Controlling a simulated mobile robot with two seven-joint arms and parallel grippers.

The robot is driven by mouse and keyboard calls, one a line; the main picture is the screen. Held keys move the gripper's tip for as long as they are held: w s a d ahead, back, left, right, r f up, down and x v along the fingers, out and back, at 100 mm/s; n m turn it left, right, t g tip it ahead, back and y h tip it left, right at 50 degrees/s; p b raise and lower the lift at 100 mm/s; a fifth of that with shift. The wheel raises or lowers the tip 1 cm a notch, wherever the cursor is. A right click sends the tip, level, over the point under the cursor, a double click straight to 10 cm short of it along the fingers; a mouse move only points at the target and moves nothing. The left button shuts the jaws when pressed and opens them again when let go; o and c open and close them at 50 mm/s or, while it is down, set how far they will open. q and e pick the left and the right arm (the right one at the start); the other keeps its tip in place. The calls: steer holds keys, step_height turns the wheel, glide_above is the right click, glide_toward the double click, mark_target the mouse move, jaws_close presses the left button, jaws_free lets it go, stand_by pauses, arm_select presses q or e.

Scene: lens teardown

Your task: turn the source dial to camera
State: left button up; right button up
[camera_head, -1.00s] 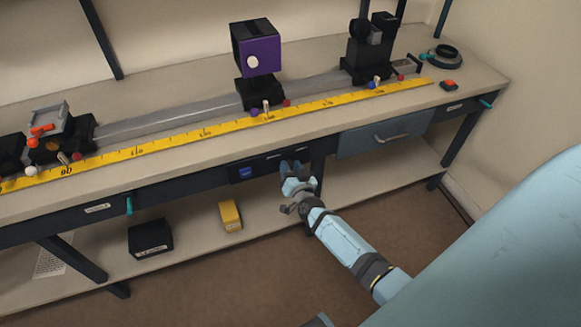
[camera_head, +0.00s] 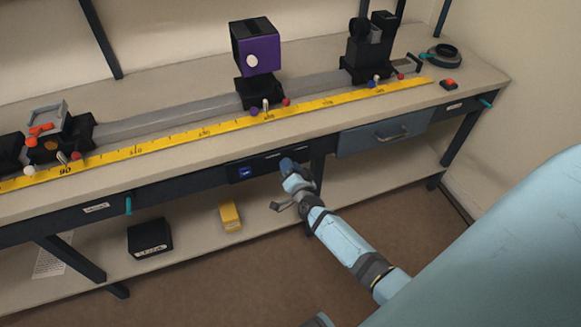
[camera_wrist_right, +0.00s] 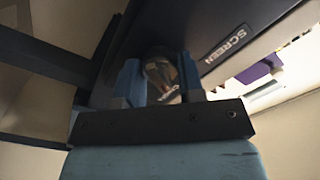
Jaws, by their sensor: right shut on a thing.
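The source dial (camera_wrist_right: 160,73) is a rounded, shiny knob on the dark panel (camera_head: 246,172) under the bench's front edge. My right gripper (camera_head: 287,165) is at this panel. In the right wrist view its two blue fingers stand on either side of the dial, shut on it. A white SCREEN label (camera_wrist_right: 229,42) is on the panel beside the dial. In the head view the gripper hides the dial, and I cannot read its pointer. My left gripper is not in view.
The bench top carries a rail with a purple box (camera_head: 257,50), a black mount (camera_head: 367,60) and a yellow ruler (camera_head: 210,128). A drawer (camera_head: 385,135) is right of the panel. A black box (camera_head: 150,238) and a yellow box (camera_head: 230,216) stand on the lower shelf.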

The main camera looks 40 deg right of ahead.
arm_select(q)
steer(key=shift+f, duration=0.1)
arm_select(e)
steer(key=o, duration=0.9)
steer(key=shift+s, duration=0.1)
arm_select(q)
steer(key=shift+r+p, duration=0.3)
steer(key=shift+p, duration=0.4)
arm_select(e)
steer(key=v, duration=1.3)
steer(key=shift+s+a, duration=0.2)
steer(key=shift+s, duration=0.1)
